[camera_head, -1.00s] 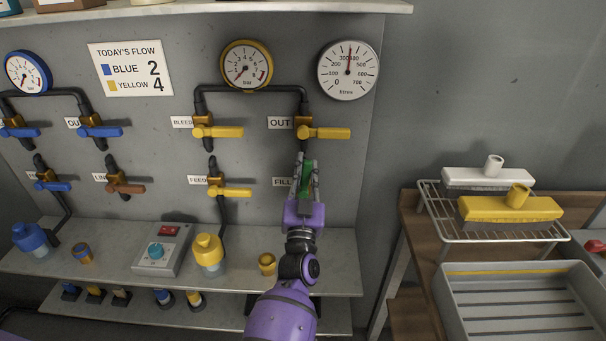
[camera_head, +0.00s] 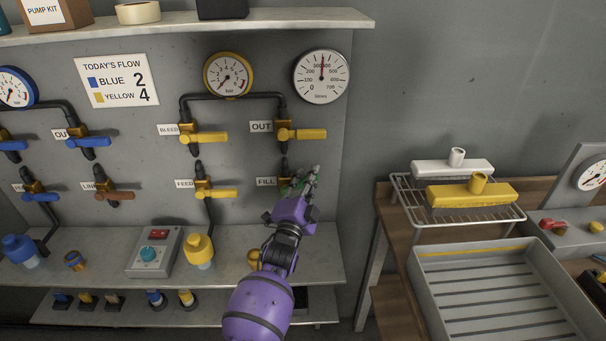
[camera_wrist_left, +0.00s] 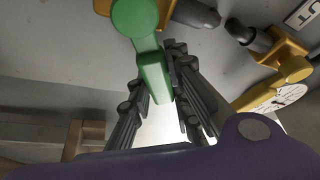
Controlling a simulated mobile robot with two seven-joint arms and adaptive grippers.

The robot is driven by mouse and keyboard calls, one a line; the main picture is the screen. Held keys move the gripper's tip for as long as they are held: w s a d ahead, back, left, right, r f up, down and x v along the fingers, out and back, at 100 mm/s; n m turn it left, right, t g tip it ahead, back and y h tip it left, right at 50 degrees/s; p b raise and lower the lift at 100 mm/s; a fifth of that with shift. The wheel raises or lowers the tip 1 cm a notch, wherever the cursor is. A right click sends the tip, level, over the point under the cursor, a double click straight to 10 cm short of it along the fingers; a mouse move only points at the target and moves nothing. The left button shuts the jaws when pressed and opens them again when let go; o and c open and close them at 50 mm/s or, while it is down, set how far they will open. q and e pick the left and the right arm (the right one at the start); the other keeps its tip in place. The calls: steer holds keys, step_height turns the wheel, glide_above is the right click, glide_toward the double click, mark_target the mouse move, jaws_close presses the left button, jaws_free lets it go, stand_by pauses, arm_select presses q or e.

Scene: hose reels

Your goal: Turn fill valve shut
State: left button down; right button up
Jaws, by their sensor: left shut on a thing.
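The fill valve (camera_head: 285,170) is on the grey panel beside the FILL label (camera_head: 265,182), below the OUT valve. Its green handle (camera_head: 297,183) is partly hidden by my gripper. My left gripper (camera_head: 306,179) is at this handle, with its fingers tilted up and to the right. In the left wrist view the green handle (camera_wrist_left: 153,72) runs down from its round hub, and its end lies between the dark fingers of my left gripper (camera_wrist_left: 163,88), which are shut on it. My right gripper is not in view.
The yellow OUT valve handle (camera_head: 302,134) is just above, and the yellow FEED handle (camera_head: 217,193) is to the left. A shelf (camera_head: 325,268) with a yellow bottle (camera_head: 199,250) runs below. A rack with brushes (camera_head: 457,212) and a grey tray (camera_head: 500,290) are at right.

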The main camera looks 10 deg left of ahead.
arm_select(q)
steer(key=shift+w+d+f+m+g+h+p, duration=0.15)
steer(key=shift+f+m+g, duration=0.25)
steer(key=shift+f+m, duration=0.5)
steer(key=shift+s+d+f+m+g+h+p, duration=0.15)
steer(key=shift+f+m+g, duration=0.3)
steer(key=shift+m, duration=0.85)
steer(key=shift+w+d+f+m+g+h+p, duration=0.15)
steer(key=shift+d+f+m+g+p, duration=0.15)
steer(key=shift+f+m, duration=0.6)
steer(key=shift+r+m, duration=0.1)
steer(key=shift+m, duration=0.2)
steer(key=c, duration=1.6)
jaws_free()
steer(key=s, duration=0.4)
steer(key=s+a, duration=0.1)
steer(key=s, duration=0.7)
steer(key=shift+a+r, duration=0.1)
steer(key=shift+a, duration=0.15)
